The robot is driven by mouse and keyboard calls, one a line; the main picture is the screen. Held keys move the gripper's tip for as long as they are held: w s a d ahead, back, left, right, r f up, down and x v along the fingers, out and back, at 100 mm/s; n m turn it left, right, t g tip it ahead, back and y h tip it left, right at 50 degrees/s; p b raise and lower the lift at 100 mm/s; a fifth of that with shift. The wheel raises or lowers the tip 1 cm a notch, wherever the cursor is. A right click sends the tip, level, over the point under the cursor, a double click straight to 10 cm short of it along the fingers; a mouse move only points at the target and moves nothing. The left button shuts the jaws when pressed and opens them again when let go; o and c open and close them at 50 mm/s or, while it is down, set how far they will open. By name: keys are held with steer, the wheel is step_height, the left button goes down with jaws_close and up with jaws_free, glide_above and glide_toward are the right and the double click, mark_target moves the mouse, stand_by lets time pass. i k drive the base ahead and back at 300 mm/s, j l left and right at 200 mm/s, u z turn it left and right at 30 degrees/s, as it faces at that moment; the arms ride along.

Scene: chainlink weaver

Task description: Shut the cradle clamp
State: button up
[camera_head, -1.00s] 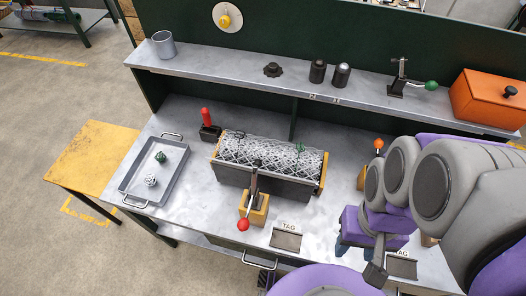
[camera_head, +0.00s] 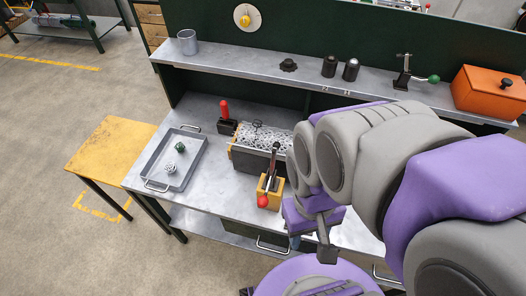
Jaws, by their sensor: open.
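The cradle (camera_head: 252,161), a dark trough with yellow ends, holds a roll of chain-link mesh (camera_head: 262,136) on the bench. At its front stands what looks like the clamp (camera_head: 269,190), a yellow block with a dark lever (camera_head: 274,160) and a red ball knob (camera_head: 263,202). The knob is low at the block's front; the lever's upper part rises in front of the cradle. My gripper (camera_head: 310,250) is open, to the right of the clamp and nearer the camera, apart from the knob in the picture. My arm hides the cradle's right end.
A red upright handle on a black base (camera_head: 227,126) stands at the cradle's back left. A grey tray (camera_head: 158,164) with a green and a white piece lies left. The shelf (camera_head: 235,63) behind carries a cup, dark knobs, a green-handled clamp and an orange box (camera_head: 487,90).

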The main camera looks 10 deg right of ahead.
mark_target(262, 202)
steer(key=k+u, duration=0.2)
steer(key=k, duration=1)
